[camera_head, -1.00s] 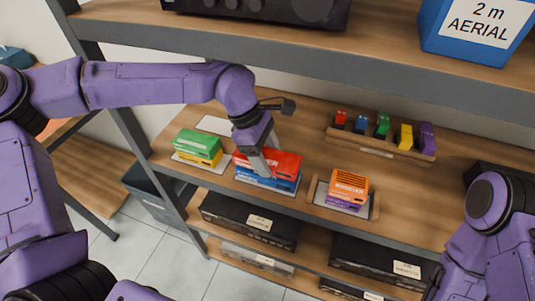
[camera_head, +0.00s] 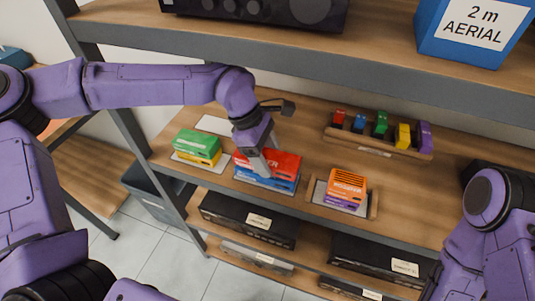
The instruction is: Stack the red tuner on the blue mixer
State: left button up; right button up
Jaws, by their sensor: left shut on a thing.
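The two look roughly aligned. The blue mixer rests on a pale mat (camera_head: 245,181). My left gripper (camera_head: 259,163) reaches down from above and is shut on the red tuner. Its fingers hide part of the tuner's lettering and top. My right arm shows at the right edge, but its gripper is out of view.
A green box (camera_head: 196,142) sits on a yellow box (camera_head: 197,157) to the left. An orange amplifier-like box (camera_head: 347,184) sits on a purple one at right. A wooden rack (camera_head: 378,147) holds several small coloured pieces behind. The upper shelf edge (camera_head: 300,62) overhangs.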

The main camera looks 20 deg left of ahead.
pick_arm(q)
jog(key=shift+f, duration=0.5)
dwell(0.3)
jog(key=o, duration=1.3)
jog(key=v, duration=0.2)
jog(key=a+b+v, duration=0.1)
jog(key=v, duration=0.2)
jog(key=a, duration=0.5)
jog(key=a+b, duration=0.1)
jog(key=a, duration=0.5)
jog(key=shift+w+b, duration=0.2)
jog(key=shift+b, duration=0.1)
